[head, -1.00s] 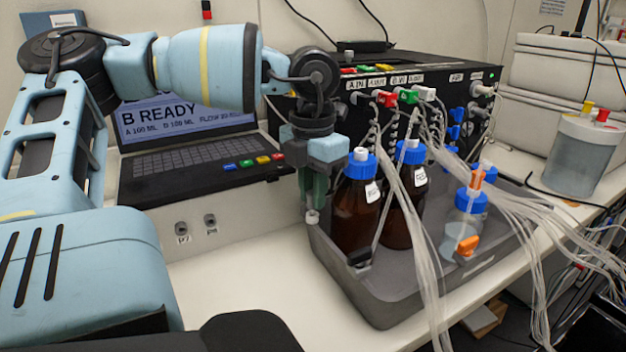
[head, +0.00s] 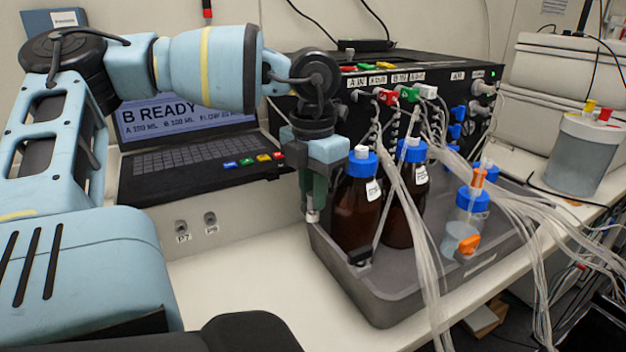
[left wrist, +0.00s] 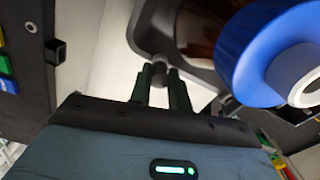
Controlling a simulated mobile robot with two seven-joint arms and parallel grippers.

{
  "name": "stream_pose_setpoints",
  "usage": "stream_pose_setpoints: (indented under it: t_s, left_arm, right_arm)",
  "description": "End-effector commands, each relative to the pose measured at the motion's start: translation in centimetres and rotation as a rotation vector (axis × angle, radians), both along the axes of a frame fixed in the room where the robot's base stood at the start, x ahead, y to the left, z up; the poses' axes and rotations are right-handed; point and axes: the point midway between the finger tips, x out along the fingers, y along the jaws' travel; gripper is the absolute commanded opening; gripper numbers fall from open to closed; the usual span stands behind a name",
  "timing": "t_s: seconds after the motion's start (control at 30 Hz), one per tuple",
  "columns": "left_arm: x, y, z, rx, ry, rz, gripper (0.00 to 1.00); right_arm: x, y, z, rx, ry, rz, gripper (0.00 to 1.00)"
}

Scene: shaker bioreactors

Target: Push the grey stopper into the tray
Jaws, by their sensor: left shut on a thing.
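My left gripper (head: 315,200) points down at the left edge of the grey tray (head: 385,311), with its green fingers shut on a small grey stopper (head: 313,216). The left wrist view shows the stopper (left wrist: 160,72) between the fingertips, next to the tray's rim (left wrist: 146,35). In the head view, the stopper overlaps the tray's left rim. I cannot tell whether it touches the rim. My right gripper is not in view.
Two brown bottles with blue caps (head: 358,195) stand in the tray, close to the right of my left gripper. A small clear bottle (head: 463,228) and clear tubes (head: 425,240) are farther right. A laptop (head: 195,160) stands behind to the left. White bench (head: 235,285) is clear in front.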

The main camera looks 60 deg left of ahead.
Motion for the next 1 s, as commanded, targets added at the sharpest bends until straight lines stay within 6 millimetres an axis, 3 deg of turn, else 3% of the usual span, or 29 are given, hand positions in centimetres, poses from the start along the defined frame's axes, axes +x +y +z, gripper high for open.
stream_pose_setpoints:
  t_s: [0.77, 0.8, 1.0]
  left_arm:
    - [0.0, 0.0, -0.84, 0.0, 0.0, 0.0, 0.0]
    - [0.0, 0.0, -0.83, 0.0, 0.0, 0.0, 0.22]
    - [0.0, 0.0, -0.82, 0.0, 0.0, 0.0, 0.44]
  right_arm:
    - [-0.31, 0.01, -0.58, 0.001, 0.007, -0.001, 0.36]
    - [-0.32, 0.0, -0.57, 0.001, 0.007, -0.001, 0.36]
    - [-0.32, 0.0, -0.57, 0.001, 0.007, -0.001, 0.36]
